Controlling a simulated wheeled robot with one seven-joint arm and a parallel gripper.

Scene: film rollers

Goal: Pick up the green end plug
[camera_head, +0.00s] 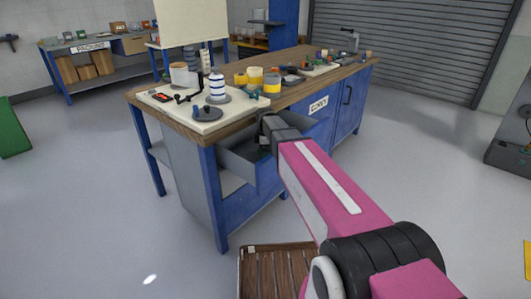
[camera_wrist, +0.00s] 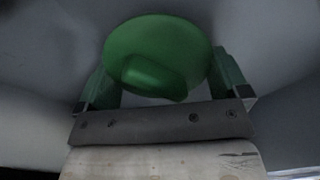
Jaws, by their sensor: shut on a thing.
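The green end plug (camera_wrist: 152,42) fills the upper middle of the wrist view. It has a round flat disc with a raised grip bar facing the camera. My gripper (camera_wrist: 164,84) is shut on it, with one finger at each side of the plug. In the head view my gripper (camera_head: 264,142) is down at the open drawer (camera_head: 238,163) on the near side of the workbench. The plug is hidden there by the gripper and drawer. I cannot tell whether the plug touches the drawer floor.
The workbench top (camera_head: 180,120) above the drawer holds a white-and-blue roller (camera_head: 217,88), yellow rolls (camera_head: 255,76) and several small tools. A brown slatted pallet (camera_head: 275,272) lies on the floor in front.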

